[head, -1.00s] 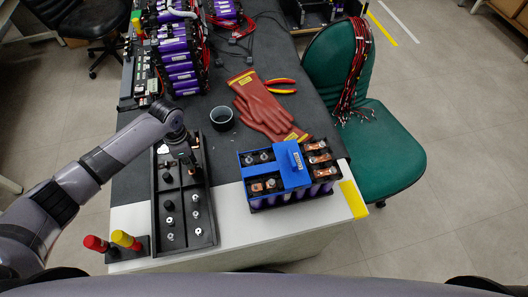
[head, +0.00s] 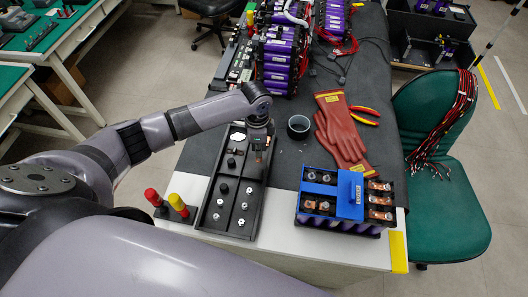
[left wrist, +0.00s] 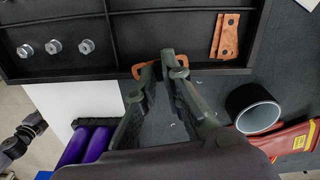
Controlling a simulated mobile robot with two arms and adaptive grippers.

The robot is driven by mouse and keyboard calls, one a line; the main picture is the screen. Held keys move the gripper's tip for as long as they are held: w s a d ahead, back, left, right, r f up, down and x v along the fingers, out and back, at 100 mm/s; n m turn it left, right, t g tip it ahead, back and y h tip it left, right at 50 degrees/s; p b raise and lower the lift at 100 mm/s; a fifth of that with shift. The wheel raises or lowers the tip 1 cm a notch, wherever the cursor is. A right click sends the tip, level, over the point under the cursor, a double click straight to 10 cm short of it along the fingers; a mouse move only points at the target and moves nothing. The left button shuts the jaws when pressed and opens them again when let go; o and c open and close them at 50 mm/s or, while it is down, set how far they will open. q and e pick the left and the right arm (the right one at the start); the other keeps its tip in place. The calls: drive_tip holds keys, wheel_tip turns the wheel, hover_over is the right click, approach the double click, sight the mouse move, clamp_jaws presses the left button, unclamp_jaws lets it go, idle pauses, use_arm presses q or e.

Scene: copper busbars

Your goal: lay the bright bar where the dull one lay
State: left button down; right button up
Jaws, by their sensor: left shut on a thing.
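My left gripper (head: 262,146) is shut on a copper bar (head: 259,156) over the right edge of the black tray (head: 211,222). In the left wrist view, the bar's orange ends (left wrist: 138,71) show on both sides of my shut fingers (left wrist: 168,66); most of it is hidden. Whether it is bright or dull I cannot tell. Other copper pieces (left wrist: 230,36) lie in a tray compartment. The blue-covered battery module (head: 350,205) stands to the right. Copper bars show at its right (head: 380,200) and front left (head: 317,207); two terminals at its back left (head: 319,177) show no bar. My right gripper is out of view.
Red and yellow-handled tools (head: 178,205) stand left of the tray. A green chair (head: 440,165) is at the right. White tabletop between tray and module is clear.

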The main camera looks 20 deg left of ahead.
use_arm(q)
drive_tip(key=s+d+r+n, duration=0.3)
drive_tip(key=s+r+n, duration=0.15)
drive_tip(key=r, duration=0.55)
drive_tip(key=s+d+r+n, duration=0.3)
drive_tip(key=s+d+r, duration=0.15)
drive_tip(key=r, duration=0.45)
drive_tip(key=w+d+f+m+p, duration=0.1)
drive_tip(key=d+m, duration=0.3)
drive_tip(key=m, duration=0.5)
drive_tip(key=w+d+f+m+p, duration=0.2)
drive_tip(key=d+f+m, duration=0.1)
drive_tip(key=m, duration=0.6)
drive_tip(key=w+d+f+m+p, duration=0.1)
drive_tip(key=w+d+m, duration=0.1)
drive_tip(key=d+m, duration=0.3)
drive_tip(key=shift+w+d+f+m, duration=0.15)
drive_tip(key=shift+f+m, duration=0.05)
drive_tip(key=shift+m, duration=0.8)
drive_tip(key=shift+w+d+f+m, duration=0.1)
drive_tip(key=shift+d+f+m, duration=0.1)
drive_tip(key=shift+m, duration=0.75)
drive_tip(key=shift+f+m, duration=0.25)
drive_tip(key=shift+m, duration=0.05)
wheel_tip(320, 180, down, 4)
drive_tip(key=b, duration=0.4)
drive_tip(key=shift+r, duration=0.1)
